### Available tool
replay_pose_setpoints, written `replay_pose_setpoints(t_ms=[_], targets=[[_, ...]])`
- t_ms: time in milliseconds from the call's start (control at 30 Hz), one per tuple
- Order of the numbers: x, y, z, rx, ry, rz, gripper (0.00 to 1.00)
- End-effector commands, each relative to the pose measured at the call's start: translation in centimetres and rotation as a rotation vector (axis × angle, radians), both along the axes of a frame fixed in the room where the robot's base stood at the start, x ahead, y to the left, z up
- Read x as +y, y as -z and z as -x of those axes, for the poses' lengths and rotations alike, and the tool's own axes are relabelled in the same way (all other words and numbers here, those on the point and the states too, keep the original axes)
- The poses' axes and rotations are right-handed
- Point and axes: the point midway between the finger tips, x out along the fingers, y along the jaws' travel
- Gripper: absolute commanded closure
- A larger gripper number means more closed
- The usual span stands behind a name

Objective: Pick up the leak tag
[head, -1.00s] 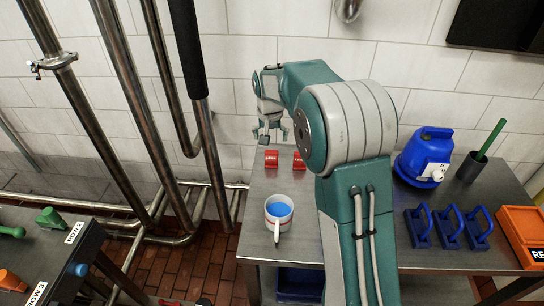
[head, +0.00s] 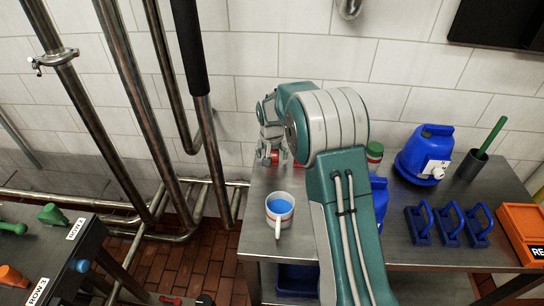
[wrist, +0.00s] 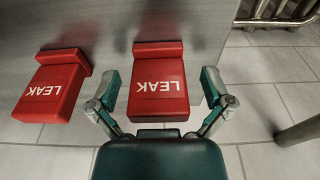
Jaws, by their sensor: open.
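Two red leak tags marked LEAK lie side by side near the table edge. In the wrist view one leak tag (wrist: 158,85) sits between the fingers of my gripper (wrist: 158,88), and the other leak tag (wrist: 52,86) lies to its left, outside the fingers. My gripper is open, with a finger on either side of the nearer tag; I cannot tell if they touch it. In the head view my gripper (head: 271,154) is over the back left of the table, and the tags are mostly hidden by it and my arm.
A white mug with a blue inside (head: 279,212) stands at the table's left. Right of my arm are a blue container (head: 427,154), several blue handled blocks (head: 449,227), a dark cup with a green stick (head: 472,166) and an orange bin (head: 523,232). A tiled wall stands behind.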

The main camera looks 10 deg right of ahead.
Motion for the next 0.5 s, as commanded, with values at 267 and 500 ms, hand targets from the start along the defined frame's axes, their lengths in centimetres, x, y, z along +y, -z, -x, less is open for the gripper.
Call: replay_pose_setpoints(t_ms=[267, 500], targets=[[-0.01, -0.02, 0.01, 0.001, 0.000, 0.000, 0.72], [-0.01, -0.02, 0.02, 0.001, 0.000, 0.000, 0.72]])
